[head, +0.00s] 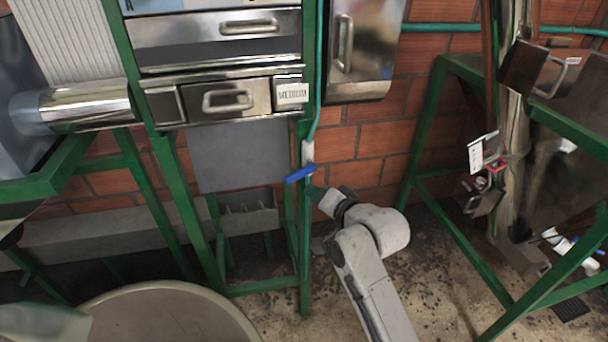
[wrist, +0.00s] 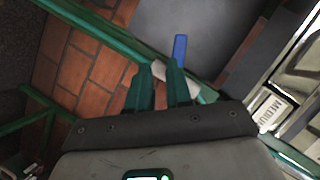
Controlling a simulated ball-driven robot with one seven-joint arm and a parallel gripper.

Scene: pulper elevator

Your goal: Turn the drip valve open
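The drip valve has a blue lever handle (head: 299,174) and a pale body (head: 307,152) at the lower end of a green pipe, beside a green frame post. The handle slants slightly, its left end lower. My gripper (head: 314,191) is just below and right of the handle in the head view. In the wrist view my gripper's two green fingers (wrist: 159,66) are apart, with a gap between them. The blue handle (wrist: 180,48) shows just beyond the right fingertip, not between the fingers. The pale valve body (wrist: 159,71) is partly hidden behind the fingertips. Contact cannot be told.
A grey panel (head: 238,154) is to the left. Green frame legs stand close on both sides, with a brick wall (head: 340,145) behind. A round basin rim (head: 160,288) is at lower left.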

